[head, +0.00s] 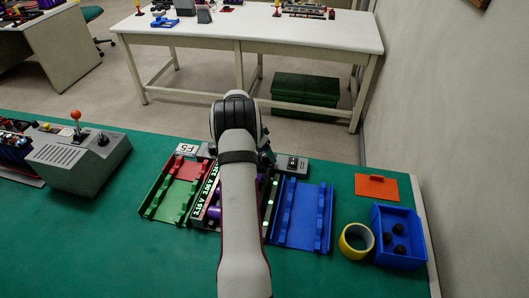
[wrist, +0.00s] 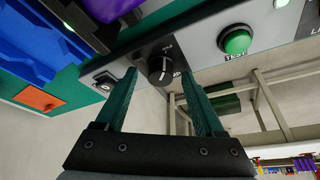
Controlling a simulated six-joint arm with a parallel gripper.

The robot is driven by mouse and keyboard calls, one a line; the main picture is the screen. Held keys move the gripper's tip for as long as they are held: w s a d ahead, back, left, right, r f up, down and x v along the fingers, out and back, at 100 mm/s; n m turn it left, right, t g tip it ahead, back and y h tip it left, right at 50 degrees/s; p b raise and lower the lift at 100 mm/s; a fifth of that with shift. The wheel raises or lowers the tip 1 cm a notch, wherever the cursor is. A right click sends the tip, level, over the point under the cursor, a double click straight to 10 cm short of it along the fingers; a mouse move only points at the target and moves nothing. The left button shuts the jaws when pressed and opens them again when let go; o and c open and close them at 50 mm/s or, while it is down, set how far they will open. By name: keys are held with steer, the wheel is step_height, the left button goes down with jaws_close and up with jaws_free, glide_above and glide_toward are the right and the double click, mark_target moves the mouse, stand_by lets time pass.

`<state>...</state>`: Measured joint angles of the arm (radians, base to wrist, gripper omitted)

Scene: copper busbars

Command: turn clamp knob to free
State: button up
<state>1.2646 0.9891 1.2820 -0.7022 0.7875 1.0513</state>
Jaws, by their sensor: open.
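The clamp knob (wrist: 160,69) is black with a pale pointer line. It sits on a dark plate on a grey control panel (wrist: 205,45) in the wrist view. Lettering beside the knob is too small to read surely. My gripper (wrist: 160,79) is open, with its two dark green fingers (wrist: 120,100) pointing at the panel, one to either side of the knob in the picture. I cannot tell whether either finger touches it. In the head view my arm hides the knob and most of the gripper.
A green TEST button (wrist: 236,41) sits right of the knob. In the head view, a red-and-green tray (head: 172,192) and a blue tray (head: 302,215) flank my arm. An orange plate (head: 376,187), yellow tape roll (head: 356,241) and blue bin (head: 398,220) lie to the right.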

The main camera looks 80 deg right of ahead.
jaws_close()
stand_by(0.3)
steer(key=n+t, duration=0.1)
steer(key=n, duration=0.3)
steer(key=shift+s+n+t+h, duration=0.15)
steer(key=shift+n+t+h, duration=0.15)
steer(key=shift+n+t, duration=0.1)
steer(key=n+t, duration=0.1)
steer(key=n, duration=0.3)
steer(key=shift+s+t, duration=0.1)
steer(key=shift+t, duration=0.3)
steer(key=n, duration=0.2)
steer(key=n+t, duration=0.1)
steer(key=n, duration=0.2)
steer(key=shift+s+t, duration=0.1)
steer(key=shift+t, duration=0.2)
steer(key=shift+n+t+y, duration=0.5)
steer(key=shift+n+y, duration=0.4)
steer(key=shift+n, duration=1.1)
steer(key=shift+s, duration=0.1)
